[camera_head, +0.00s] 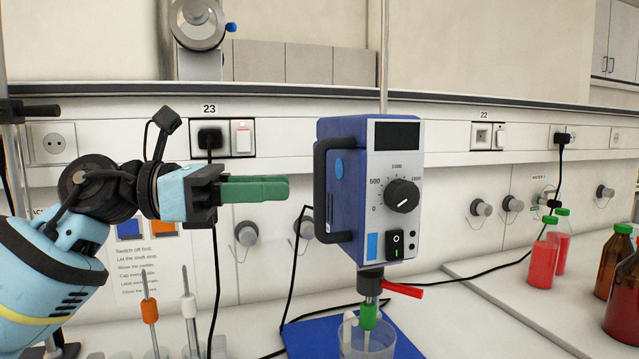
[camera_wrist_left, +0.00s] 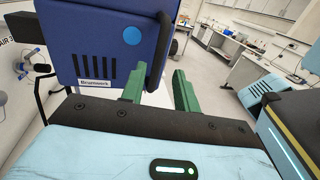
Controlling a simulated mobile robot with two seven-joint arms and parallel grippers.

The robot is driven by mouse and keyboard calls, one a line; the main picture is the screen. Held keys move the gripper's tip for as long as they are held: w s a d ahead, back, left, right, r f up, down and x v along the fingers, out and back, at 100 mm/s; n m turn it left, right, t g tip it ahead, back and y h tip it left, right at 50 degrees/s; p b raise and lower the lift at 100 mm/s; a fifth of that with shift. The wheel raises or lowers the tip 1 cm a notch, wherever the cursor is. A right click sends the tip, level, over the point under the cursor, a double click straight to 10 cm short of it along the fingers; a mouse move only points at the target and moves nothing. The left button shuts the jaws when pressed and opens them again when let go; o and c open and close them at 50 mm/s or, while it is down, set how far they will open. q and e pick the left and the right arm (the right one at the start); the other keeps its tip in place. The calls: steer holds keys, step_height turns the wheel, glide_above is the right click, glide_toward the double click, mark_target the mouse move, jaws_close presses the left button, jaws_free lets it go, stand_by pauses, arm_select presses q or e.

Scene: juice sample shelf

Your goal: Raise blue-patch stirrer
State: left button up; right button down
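The stirrer (camera_head: 398,150) has a blue body, a grey front with a dial and a blue patch (camera_head: 372,246) low on that front. It is upright on a rod. Its black handle (camera_head: 320,190) is on the left side. My left gripper (camera_head: 288,188), with green fingers, points at the handle from the left and looks apart from it. In the left wrist view the fingers (camera_wrist_left: 158,80) are spread and empty, with the handle (camera_wrist_left: 161,50) beyond the gap. A green piece (camera_head: 368,316) on the shaft sits at the glass beaker (camera_head: 352,345). My right gripper is out of view.
A red lever (camera_head: 403,290) sticks out below the stirrer. A blue mat (camera_head: 315,336) lies beneath. Spare stirring shafts (camera_head: 150,311) stand at lower left. Red bottles (camera_head: 542,262) and brown bottles (camera_head: 613,258) stand at right. Black cables cross the bench.

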mark_target(320, 236)
arm_select(q)
steer(key=d, duration=0.4)
steer(key=w+d+p, duration=0.1)
steer(key=d, duration=0.1)
steer(key=shift+d, duration=0.35)
jaws_close()
